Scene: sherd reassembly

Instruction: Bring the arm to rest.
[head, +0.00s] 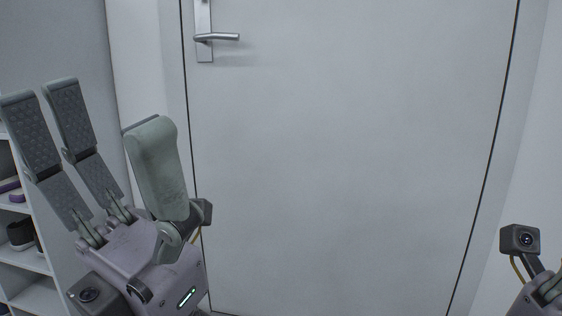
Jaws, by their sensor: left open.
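My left gripper (95,108) stands at the lower left with its fingers pointing up. Two dark textured fingers are on its left side and one thick grey-green finger is on its right. They are spread wide apart with nothing between them, so it is open and empty. Only a small part of my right gripper (542,290) shows at the lower right edge, with its small camera above it. Its fingers are out of the picture. No sherds show in this view.
A closed pale door (350,150) with a metal lever handle (217,37) fills the middle. A white shelf unit (35,262) with several small dark items stands at the far left, partly behind my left gripper. Nothing shows between my two grippers in front of the door.

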